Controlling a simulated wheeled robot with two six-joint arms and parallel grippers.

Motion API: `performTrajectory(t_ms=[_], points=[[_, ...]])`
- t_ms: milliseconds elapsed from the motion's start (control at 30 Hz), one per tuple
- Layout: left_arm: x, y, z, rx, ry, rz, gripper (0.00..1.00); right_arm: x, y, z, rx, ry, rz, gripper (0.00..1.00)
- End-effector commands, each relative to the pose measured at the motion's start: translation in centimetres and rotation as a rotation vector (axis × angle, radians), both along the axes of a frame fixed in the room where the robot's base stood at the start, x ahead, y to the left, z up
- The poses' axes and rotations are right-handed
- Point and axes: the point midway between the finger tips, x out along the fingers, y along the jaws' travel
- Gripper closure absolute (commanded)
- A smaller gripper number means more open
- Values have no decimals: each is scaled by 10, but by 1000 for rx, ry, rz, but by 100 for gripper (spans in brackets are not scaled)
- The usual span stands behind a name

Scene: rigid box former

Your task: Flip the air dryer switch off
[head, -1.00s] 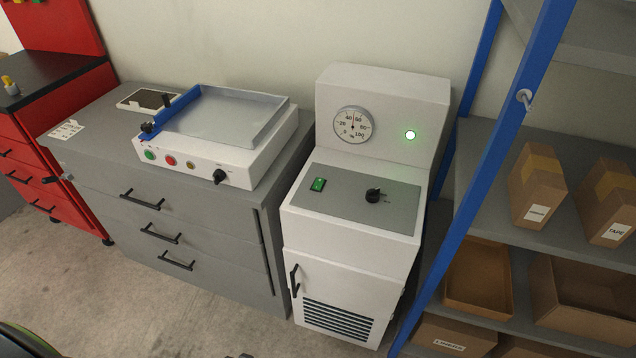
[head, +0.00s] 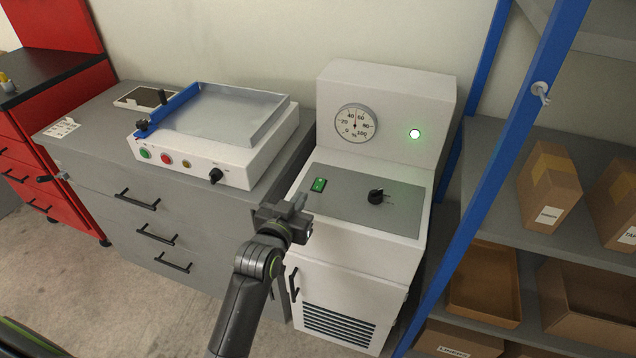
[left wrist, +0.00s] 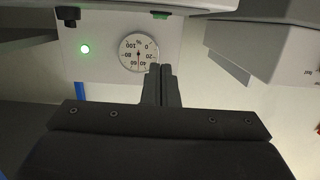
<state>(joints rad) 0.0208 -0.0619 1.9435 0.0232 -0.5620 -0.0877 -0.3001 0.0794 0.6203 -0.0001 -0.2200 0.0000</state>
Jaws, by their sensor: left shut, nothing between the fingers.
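The air dryer (head: 365,270) is a white cabinet with a grey sloped panel. A green rocker switch (head: 319,184) sits at the panel's left, and a black knob (head: 376,196) right of it. Above are a round gauge (head: 355,124) and a lit green lamp (head: 415,134). My left gripper (head: 300,203) is shut and empty, in front of the panel's left edge, a little left of and below the switch in the head view. In the left wrist view its shut fingers (left wrist: 160,72) appear over the gauge (left wrist: 139,52); the switch (left wrist: 160,15) shows at the top edge. My right gripper is not in view.
Left of the dryer, a grey drawer cabinet (head: 120,215) carries a white machine (head: 215,150) with buttons. A blue-framed shelf (head: 490,170) with cardboard boxes (head: 550,190) stands close on the right. The floor in front shows free room.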

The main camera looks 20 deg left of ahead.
Motion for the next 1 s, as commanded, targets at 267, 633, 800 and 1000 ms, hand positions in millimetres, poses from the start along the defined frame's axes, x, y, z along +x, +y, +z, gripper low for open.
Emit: performTrajectory(t_ms=[267,633,800,1000], points=[[8,-5,13,-5,-47,-5,100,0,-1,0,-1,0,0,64],[19,-5,12,-2,-46,-5,100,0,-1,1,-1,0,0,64],[44,-6,9,-3,-46,-6,100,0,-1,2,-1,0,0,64],[77,-7,4,-3,-45,-5,100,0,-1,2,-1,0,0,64]])
